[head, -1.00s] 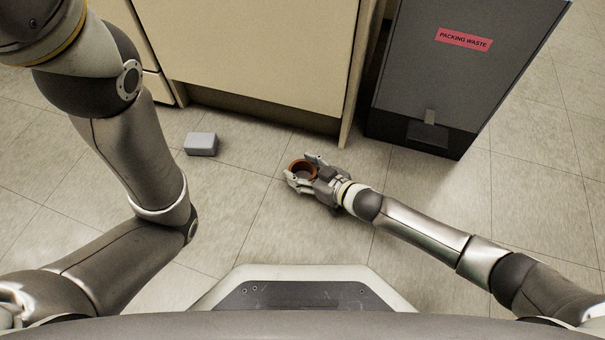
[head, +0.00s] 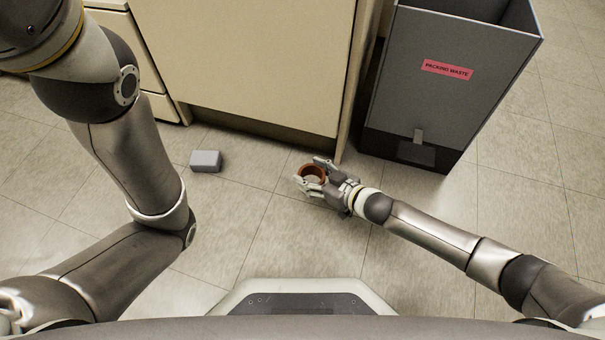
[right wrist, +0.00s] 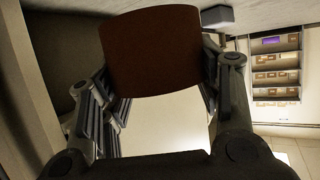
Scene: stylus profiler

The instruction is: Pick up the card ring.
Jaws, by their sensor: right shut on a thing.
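The card ring is a short brown open cylinder (head: 312,172), seen near the middle of the head view. My right gripper (head: 317,178) is shut on it, with a finger on either side. In the right wrist view the ring (right wrist: 150,50) fills the upper middle between the two fingers of my right gripper (right wrist: 155,85). In the head view the ring appears low over the floor; I cannot tell how far it is off it. My left arm comes in from the left, but its gripper is out of view.
A grey block (head: 206,161) lies on the tiled floor to the left. A beige cabinet (head: 260,70) stands behind the ring. A grey bin labelled "PACKING WASTE" (head: 420,105) stands to its right, open at the top. The floor between is clear.

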